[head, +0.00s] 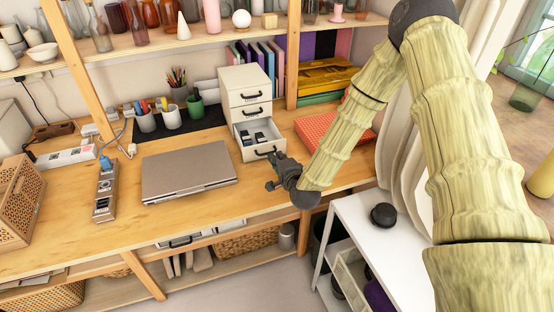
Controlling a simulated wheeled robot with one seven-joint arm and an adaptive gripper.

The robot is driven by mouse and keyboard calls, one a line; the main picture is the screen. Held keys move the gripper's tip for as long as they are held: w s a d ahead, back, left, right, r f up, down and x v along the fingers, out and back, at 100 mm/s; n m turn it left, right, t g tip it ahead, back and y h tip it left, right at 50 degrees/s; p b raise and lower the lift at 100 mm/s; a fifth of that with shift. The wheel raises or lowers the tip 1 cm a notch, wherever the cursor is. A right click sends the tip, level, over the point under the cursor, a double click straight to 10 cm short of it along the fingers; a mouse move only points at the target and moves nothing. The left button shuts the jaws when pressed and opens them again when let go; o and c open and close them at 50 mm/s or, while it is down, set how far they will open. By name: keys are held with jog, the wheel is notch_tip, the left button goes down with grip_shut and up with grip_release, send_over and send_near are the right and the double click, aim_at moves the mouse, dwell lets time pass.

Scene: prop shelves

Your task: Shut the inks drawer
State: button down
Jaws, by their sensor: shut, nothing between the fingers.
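A small white drawer unit (243,88) stands on the wooden desk near the middle of the head view. Its lowest drawer (252,153) is pulled out and holds a few small dark-capped bottles (260,137). The two drawers above it are closed. The open drawer has a dark handle (265,152) on its front. The label text is too small to read. My gripper (278,172) is shut and empty, just in front and to the right of the open drawer's front, near its handle. I cannot tell whether it touches the drawer.
A closed laptop (188,175) lies left of the drawer unit, and cups of pens (145,121) stand behind it. A red patterned box (330,132) lies to the right behind my arm. A white cart (365,222) stands at lower right. The desk's front strip is mostly clear.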

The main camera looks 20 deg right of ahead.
jog(key=shift+w+a+f, duration=0.1)
jog(key=shift+w, duration=0.6)
